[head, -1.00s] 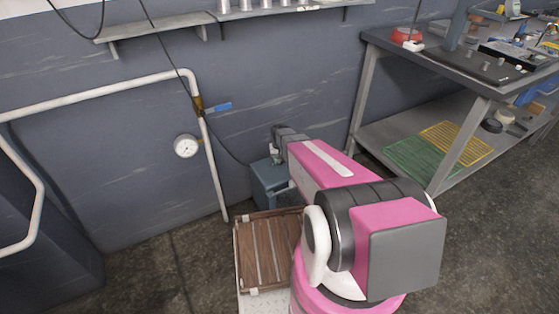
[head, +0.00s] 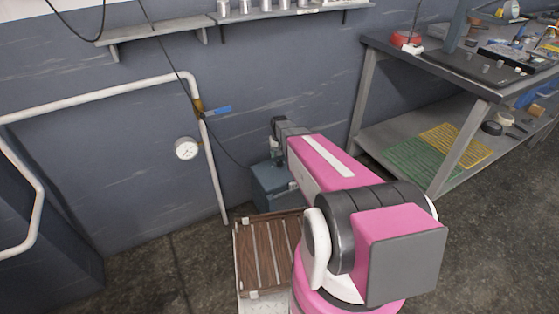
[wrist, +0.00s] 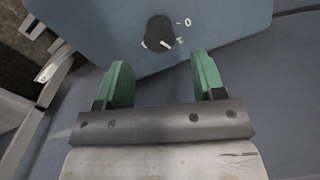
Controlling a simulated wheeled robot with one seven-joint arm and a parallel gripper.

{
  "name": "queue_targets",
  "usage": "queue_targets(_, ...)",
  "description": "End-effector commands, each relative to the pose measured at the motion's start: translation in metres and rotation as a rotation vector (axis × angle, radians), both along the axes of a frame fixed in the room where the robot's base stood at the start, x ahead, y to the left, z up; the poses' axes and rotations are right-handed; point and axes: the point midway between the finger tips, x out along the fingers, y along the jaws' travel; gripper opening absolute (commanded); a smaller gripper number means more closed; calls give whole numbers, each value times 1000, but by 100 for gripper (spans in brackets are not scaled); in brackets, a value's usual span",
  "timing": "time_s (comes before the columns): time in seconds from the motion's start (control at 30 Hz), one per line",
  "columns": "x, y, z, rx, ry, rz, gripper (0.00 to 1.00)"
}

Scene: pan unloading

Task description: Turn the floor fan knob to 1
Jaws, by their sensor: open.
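The floor fan control is a blue-grey box (head: 268,190) on the floor against the wall; its face (wrist: 235,25) fills the top of the wrist view. A round black knob (wrist: 160,32) with white marks sits on that face. A white 0 is printed to its right, with another small mark below that; I cannot tell which one the knob points to. My gripper (wrist: 160,72) is open, its two green fingers apart with nothing between them. In the wrist view the knob lies just beyond the fingertips, roughly centred between them. In the head view my arm partly hides the box.
A workbench (head: 455,65) stands at the right.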

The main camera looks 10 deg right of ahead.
Motion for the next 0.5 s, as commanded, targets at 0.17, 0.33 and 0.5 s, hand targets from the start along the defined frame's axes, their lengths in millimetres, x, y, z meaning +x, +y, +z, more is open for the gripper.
queue_targets(0.17, -1, 0, 30, 0, -1, 0, 63)
queue_targets(0.33, 0, 0, 43, 0, 0, 0, 63)
queue_targets(0.5, 0, 0, 47, 0, 0, 0, 63)
